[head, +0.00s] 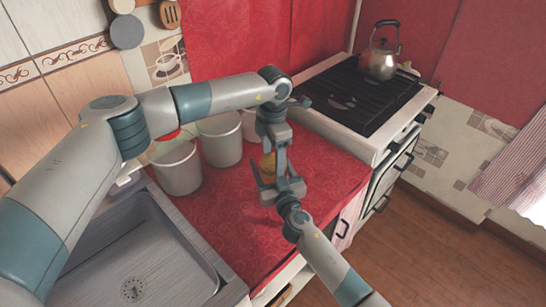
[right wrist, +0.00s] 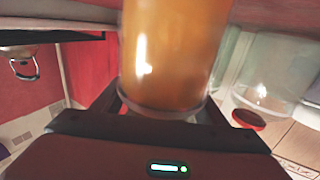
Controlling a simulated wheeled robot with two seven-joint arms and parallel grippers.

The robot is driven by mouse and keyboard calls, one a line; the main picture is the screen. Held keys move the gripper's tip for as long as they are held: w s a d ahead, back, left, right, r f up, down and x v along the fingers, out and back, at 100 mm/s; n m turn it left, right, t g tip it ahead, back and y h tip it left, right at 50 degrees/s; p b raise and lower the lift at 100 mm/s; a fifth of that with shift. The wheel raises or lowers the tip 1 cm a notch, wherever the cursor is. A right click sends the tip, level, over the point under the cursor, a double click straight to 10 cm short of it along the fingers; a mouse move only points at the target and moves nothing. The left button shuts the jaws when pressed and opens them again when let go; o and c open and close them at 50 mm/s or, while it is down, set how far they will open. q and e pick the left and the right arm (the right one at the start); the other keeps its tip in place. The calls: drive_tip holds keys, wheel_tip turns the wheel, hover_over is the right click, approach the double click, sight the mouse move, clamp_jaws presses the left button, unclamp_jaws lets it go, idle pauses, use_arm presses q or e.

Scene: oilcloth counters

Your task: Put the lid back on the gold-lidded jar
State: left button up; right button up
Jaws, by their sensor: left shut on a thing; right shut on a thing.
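The jar (right wrist: 172,60) fills the upper middle of the right wrist view, a clear vessel with orange-gold contents. In the head view only a small amber part of it (head: 268,164) shows between my arms, above the red counter. My right gripper (head: 268,184) is shut on the jar from the near side. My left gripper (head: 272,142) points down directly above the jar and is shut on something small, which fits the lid. The lid itself is hidden in both views, so I cannot tell whether it touches the jar.
Pale canisters (head: 177,168) stand on the red counter (head: 228,215) to the left. A red round thing shows in the right wrist view (right wrist: 248,119). A sink (head: 140,260) is at the lower left. The stove (head: 350,105) with a kettle (head: 379,62) is at the back right.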

use_arm(q)
drive_tip(key=shift+w+m, duration=0.1)
drive_tip(key=shift+m, duration=0.8)
drive_tip(key=o, duration=1.2)
drive_tip(key=shift+o, duration=0.2)
drive_tip(key=shift+r, duration=0.15)
wheel_tip(320, 180, up, 12)
use_arm(e)
drive_tip(key=o, duration=2.2)
drive_tip(key=shift+c, duration=0.2)
drive_tip(key=shift+s, duration=0.15)
